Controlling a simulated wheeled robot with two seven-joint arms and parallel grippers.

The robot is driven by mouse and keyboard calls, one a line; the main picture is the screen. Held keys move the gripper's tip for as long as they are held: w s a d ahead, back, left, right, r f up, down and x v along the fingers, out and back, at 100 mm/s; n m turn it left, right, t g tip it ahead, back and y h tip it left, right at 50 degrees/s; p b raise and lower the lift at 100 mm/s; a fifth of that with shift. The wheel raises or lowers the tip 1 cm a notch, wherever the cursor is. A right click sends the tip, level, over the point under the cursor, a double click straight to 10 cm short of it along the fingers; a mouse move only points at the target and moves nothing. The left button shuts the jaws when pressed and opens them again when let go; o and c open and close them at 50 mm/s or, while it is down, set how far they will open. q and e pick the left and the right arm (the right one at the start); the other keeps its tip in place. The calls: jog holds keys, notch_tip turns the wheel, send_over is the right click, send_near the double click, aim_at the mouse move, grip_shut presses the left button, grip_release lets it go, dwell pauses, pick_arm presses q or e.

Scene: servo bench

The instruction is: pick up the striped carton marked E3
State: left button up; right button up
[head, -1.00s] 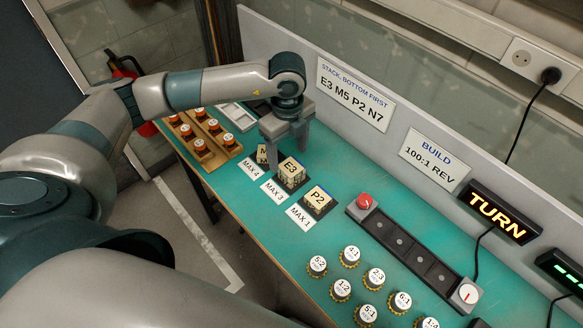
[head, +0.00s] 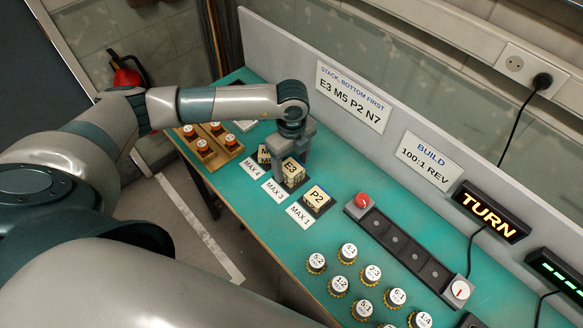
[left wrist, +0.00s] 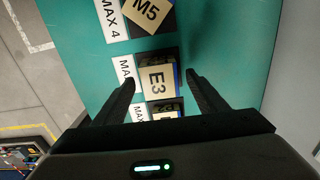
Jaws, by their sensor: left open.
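The carton marked E3 (head: 291,171) stands on a dark pad behind the MAX 3 label; its striped side shows in the head view. In the left wrist view the E3 carton (left wrist: 156,80) lies between and just beyond the fingertips. My left gripper (head: 293,168) is open above and around the carton, pointing down, partly hiding it. In the left wrist view its two fingers (left wrist: 160,82) are apart, one on each side of E3, with no visible contact. My right gripper is not in view.
Carton P2 (head: 316,196) stands close by at the MAX 1 label (head: 301,216). Carton M5 (left wrist: 148,13) stands on the other side, by MAX 4. Several numbered gears (head: 340,286) stand at front right. A sign (head: 349,95) reads E3 M5 P2 N7.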

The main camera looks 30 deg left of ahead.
aim_at(293, 167)
pick_arm(q)
jog(key=shift+c, duration=0.6)
jog(key=c, duration=1)
jog(key=shift+r, duration=0.1)
jog(key=shift+c, duration=0.2)
jog(key=shift+r+b, duration=0.65)
jog(key=shift+r, duration=0.05)
notch_tip(293, 167, up, 2)
jog(key=shift+d+r+b, duration=0.15)
jog(key=shift+r+b, duration=0.05)
jog(key=shift+b, duration=0.65)
jog(key=s+d+r+b, duration=0.4)
jog(key=d+r, duration=0.3)
jog(key=d, duration=0.3)
jog(key=shift+s+d, duration=0.15)
jog(key=shift+s, duration=0.3)
